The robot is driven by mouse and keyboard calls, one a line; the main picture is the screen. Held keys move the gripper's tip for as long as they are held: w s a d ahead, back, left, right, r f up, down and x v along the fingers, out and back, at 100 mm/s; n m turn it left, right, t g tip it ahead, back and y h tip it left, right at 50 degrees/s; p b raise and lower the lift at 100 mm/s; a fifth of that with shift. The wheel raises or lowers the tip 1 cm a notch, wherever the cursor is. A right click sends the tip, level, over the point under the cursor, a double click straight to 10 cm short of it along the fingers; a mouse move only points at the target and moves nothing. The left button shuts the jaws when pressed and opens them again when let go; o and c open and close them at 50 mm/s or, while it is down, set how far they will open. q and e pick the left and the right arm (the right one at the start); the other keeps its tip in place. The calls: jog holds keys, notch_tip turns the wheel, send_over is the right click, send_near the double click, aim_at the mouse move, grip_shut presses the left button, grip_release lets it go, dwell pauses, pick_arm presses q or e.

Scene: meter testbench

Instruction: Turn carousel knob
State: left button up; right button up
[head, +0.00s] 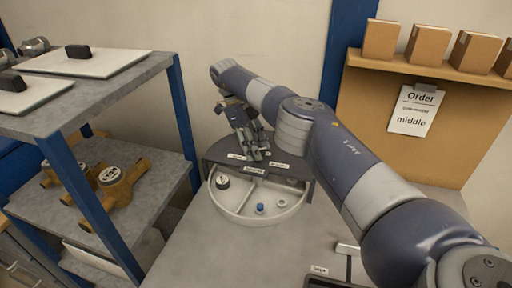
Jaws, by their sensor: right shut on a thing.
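The carousel is a round white tray (240,212) with raised dividers, partly under a dark grey housing (216,152) that carries small white labels. In its open front sit a round dark-and-white part (222,182), a small blue part (260,208) and small pale parts. My right gripper (258,152) reaches down from above onto the top of the housing. It is shut on the carousel knob, which its fingers almost wholly hide. My left gripper is out of view.
A blue-framed grey shelf (150,68) at left holds white boards and brass meters (120,182). A wooden ledge with boxes (428,46) and an order sheet (414,110) reading "middle" is at right. The grey bench (240,258) is clear before the carousel. A dark tray (330,283) lies at the lower edge.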

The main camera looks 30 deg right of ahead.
jog(key=o, duration=1)
jog(key=shift+o, duration=0.2)
notch_tip(320, 180, up, 10)
